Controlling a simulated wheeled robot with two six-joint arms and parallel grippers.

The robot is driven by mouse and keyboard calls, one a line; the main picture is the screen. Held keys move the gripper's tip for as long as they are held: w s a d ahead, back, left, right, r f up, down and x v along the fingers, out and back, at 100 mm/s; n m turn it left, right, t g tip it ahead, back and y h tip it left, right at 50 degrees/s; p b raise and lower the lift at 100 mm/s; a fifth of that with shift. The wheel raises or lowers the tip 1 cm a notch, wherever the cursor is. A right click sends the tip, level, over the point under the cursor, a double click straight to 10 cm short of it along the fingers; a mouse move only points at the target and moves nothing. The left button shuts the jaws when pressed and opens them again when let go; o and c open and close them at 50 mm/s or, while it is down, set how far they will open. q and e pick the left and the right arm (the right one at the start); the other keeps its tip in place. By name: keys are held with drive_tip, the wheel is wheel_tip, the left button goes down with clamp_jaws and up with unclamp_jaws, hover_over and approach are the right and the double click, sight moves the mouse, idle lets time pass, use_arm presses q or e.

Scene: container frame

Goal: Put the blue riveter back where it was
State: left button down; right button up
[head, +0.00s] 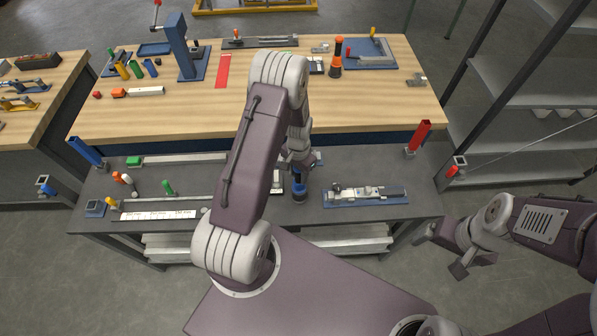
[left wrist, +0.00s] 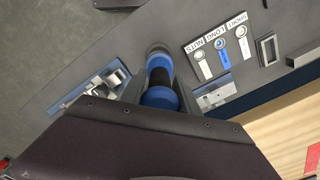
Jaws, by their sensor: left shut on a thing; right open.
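The blue riveter (head: 299,192) is a blue and black cylinder-like tool over the dark grey lower bench, beside the right side of my left arm. In the left wrist view the riveter (left wrist: 160,84) runs between the two fingers of my left gripper (left wrist: 160,98), which is shut on it. In the head view my left gripper (head: 300,168) is partly hidden by the arm. I cannot tell whether the riveter's lower end touches the bench. My right gripper (head: 443,251) is open and empty, off the bench's right front corner.
A blue-based fixture (head: 365,195) lies right of the riveter. A white label strip (head: 155,215) is on the left. An orange-and-black tool (head: 337,62) stands on the wooden bench (head: 380,105) behind.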

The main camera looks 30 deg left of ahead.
use_arm(q)
drive_tip(key=shift+d, duration=0.1)
drive_tip(key=shift+f+b, duration=0.4)
drive_tip(key=c, duration=0.9)
unclamp_jaws()
